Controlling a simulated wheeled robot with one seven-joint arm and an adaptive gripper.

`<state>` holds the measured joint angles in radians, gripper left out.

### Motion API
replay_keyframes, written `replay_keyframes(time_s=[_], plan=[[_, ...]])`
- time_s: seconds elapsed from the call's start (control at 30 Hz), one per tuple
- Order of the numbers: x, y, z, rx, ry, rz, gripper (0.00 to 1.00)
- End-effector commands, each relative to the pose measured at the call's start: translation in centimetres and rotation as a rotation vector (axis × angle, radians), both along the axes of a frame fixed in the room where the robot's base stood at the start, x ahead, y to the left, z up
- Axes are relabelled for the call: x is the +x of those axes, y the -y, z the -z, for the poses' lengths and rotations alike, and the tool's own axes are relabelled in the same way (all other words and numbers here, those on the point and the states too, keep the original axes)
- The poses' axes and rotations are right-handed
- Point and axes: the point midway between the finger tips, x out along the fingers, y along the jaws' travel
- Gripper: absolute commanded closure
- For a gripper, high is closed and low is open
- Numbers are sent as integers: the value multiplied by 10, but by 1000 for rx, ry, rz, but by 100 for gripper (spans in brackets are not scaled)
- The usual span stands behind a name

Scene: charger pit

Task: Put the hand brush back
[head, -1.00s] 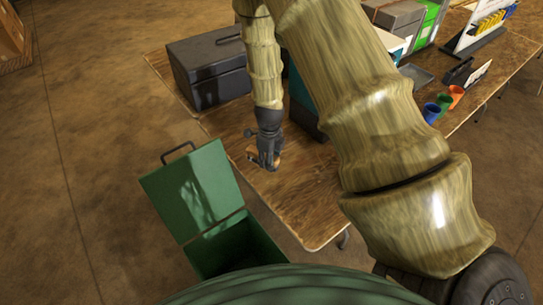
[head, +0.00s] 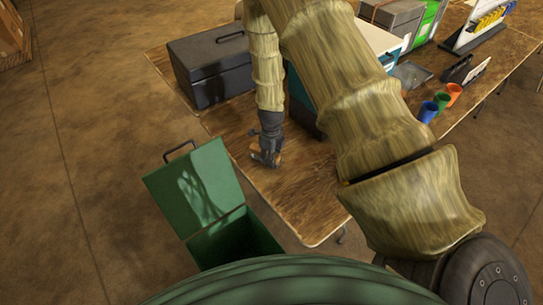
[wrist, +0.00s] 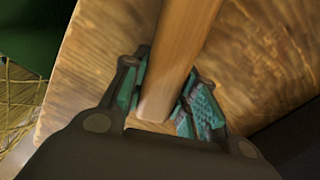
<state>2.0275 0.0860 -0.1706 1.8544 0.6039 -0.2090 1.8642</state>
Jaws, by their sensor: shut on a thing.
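My gripper (head: 266,158) is low over the near end of the wooden table (head: 310,205). In the wrist view my gripper (wrist: 172,105) is shut on a smooth wooden handle (wrist: 178,60), which I take to be the hand brush's. The teal finger pads lie on both sides of it. The handle runs up out of the wrist view, so the brush's head and bristles do not show there. In the head view the fingers hide most of the brush. I cannot tell whether it touches the table.
A green bin (head: 195,190) with its lid raised stands beside the table's near left edge. A dark toolbox (head: 210,70) sits behind my gripper. Blue, green and orange cups (head: 441,101) stand farther right. The table's near corner is bare.

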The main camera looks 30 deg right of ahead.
Motion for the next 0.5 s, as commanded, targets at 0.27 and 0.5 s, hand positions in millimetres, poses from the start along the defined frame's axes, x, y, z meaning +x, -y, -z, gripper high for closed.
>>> replay_keyframes(time_s=[0.27,0.5], plan=[[0,0,2,0,0,0,62],[0,0,3,0,0,0,50]])
